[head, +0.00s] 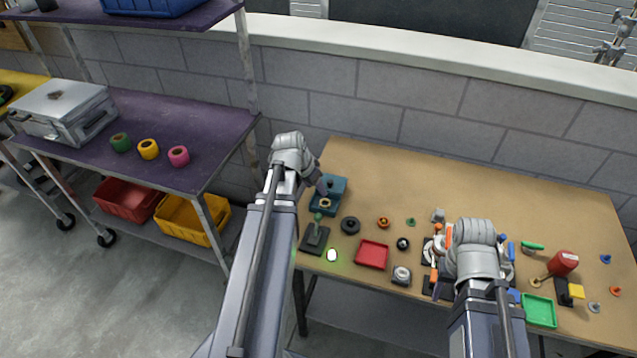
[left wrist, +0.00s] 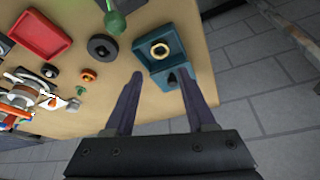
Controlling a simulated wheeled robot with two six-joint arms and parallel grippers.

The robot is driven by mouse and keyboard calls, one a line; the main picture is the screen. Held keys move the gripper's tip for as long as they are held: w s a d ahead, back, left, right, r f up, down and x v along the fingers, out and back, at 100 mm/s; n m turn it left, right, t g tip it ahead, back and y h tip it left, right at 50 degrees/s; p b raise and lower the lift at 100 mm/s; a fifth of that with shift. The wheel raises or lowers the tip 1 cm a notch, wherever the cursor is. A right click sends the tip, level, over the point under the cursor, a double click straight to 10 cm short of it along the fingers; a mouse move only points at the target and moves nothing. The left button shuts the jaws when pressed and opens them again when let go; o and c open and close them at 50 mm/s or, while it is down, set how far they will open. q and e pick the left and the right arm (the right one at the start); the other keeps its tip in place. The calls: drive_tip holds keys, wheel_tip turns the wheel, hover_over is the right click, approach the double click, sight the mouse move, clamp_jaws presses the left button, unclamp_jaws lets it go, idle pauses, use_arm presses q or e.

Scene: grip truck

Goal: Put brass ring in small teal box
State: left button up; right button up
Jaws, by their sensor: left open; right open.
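The brass ring (left wrist: 159,50) lies inside the teal box (left wrist: 141,51), in the part away from my gripper.
A green-knobbed stand (head: 314,238), a black ring (head: 350,226) and a red tray (head: 372,254) are near the box. A green tray (head: 540,311) and a red bottle (head: 563,263) are at right. The back of the table is clear.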

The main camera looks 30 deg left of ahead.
use_arm(q)
drive_tip(key=shift+s+r, duration=0.25)
drive_tip(key=shift+r, duration=0.35)
use_arm(e)
drive_tip(key=shift+r, duration=0.65)
use_arm(q)
drive_tip(key=s+d+m+g+y, duration=0.1)
drive_tip(key=s+d, duration=0.4)
drive_tip(key=d, duration=1)
drive_tip(key=s+d+f+m+g+y, duration=0.1)
drive_tip(key=s+d+g, duration=0.2)
drive_tip(key=d, duration=1.3)
drive_tip(key=s, duration=0.3)
drive_tip(key=shift+s+f+g, duration=0.15)
drive_tip(key=shift+f+g, duration=0.15)
drive_tip(key=shift+g, duration=0.1)
drive_tip(key=shift+d, duration=0.1)
drive_tip(key=shift+c, duration=0.3)
